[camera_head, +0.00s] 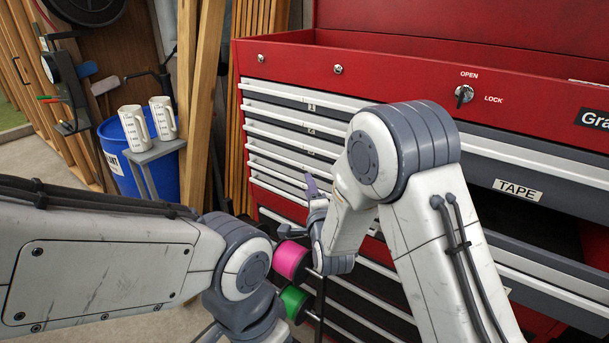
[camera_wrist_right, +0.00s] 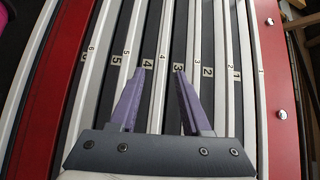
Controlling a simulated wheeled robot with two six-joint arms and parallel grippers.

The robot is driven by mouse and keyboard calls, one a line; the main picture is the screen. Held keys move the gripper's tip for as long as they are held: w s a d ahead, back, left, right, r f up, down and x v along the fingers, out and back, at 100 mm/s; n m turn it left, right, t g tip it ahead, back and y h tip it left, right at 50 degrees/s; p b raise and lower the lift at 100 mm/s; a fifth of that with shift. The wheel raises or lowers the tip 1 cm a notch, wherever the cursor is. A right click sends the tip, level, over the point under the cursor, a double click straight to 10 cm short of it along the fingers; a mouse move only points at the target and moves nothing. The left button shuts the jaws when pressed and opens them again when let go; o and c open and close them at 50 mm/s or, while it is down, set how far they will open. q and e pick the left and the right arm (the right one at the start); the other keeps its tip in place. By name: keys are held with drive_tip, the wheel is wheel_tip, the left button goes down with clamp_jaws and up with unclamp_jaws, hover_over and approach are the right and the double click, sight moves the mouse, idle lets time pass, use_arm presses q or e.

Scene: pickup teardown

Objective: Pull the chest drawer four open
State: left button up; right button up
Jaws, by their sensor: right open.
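The red tool chest (camera_head: 400,70) stands at the right with a stack of narrow drawers numbered from 1 on its left side. Drawer four (camera_wrist_right: 146,63) shows its number label between my fingers in the right wrist view; the drawers there look closed. My right gripper (camera_head: 314,190) is open in front of the narrow drawers. Its purple fingers (camera_wrist_right: 160,76) point at the fronts around drawers four and three, with pale handle strips between the tips. I cannot tell whether they touch. My left arm comes in from the left, but its gripper is not visible.
A pink spool (camera_head: 291,259) and a green spool (camera_head: 294,301) are beside the chest, below my right gripper. A blue barrel (camera_head: 170,175) and two white measuring jugs (camera_head: 135,128) stand at the left. A wider drawer labelled TAPE (camera_head: 518,189) is at the right.

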sight(305, 168)
drive_tip(key=w+p, duration=0.1)
drive_tip(key=w, duration=0.2)
drive_tip(key=w+p, duration=0.1)
drive_tip(key=w, duration=0.3)
drive_tip(key=w+a+p, duration=0.1)
drive_tip(key=w, duration=0.2)
drive_tip(key=shift+w+a, duration=0.1)
drive_tip(key=shift+w, duration=0.15)
clamp_jaws()
idle(1.1)
